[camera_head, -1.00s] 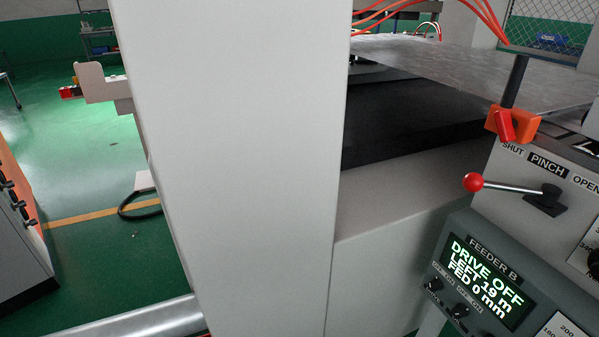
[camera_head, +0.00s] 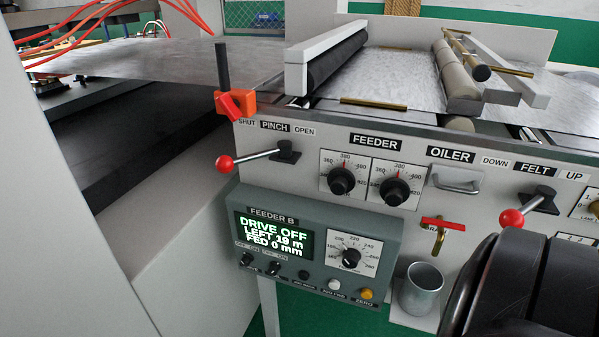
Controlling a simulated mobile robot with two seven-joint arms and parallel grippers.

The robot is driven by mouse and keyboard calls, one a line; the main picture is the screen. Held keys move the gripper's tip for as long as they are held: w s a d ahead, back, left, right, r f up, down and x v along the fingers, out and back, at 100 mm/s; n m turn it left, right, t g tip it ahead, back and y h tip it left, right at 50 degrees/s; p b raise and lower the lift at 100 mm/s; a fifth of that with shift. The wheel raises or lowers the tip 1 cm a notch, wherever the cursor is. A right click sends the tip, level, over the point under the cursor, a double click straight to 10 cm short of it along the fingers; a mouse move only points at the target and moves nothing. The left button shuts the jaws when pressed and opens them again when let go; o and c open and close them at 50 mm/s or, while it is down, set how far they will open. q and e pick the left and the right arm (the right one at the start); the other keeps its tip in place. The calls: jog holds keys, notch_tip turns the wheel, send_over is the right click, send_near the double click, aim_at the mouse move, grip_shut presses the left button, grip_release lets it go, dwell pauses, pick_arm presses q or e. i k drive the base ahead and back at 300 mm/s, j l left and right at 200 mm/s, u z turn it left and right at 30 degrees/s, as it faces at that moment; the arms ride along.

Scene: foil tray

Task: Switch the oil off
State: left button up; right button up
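A small tap with a red bar handle (camera_head: 443,224) and a brass body (camera_head: 437,243) is on the grey machine panel, below the OILER label (camera_head: 450,153). The red bar lies nearly level, across the downward brass body. A metal cup (camera_head: 421,291) stands beneath the tap. A red-knobbed lever (camera_head: 528,207) sits under the FELT label, between DOWN and UP, its knob to the lower left. A large black rounded part, apparently my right arm, fills the lower right corner. Neither gripper's fingertips show.
The feeder box (camera_head: 300,250) reads DRIVE OFF, LEFT 19 m, FED 0 mm. The PINCH lever (camera_head: 255,157) has its knob toward SHUT. Two FEEDER dials (camera_head: 342,181) and a metal handle (camera_head: 458,179) are above. Foil runs through rollers (camera_head: 455,80) on top.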

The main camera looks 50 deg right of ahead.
aim_at(275, 267)
jog(key=z, duration=1.55)
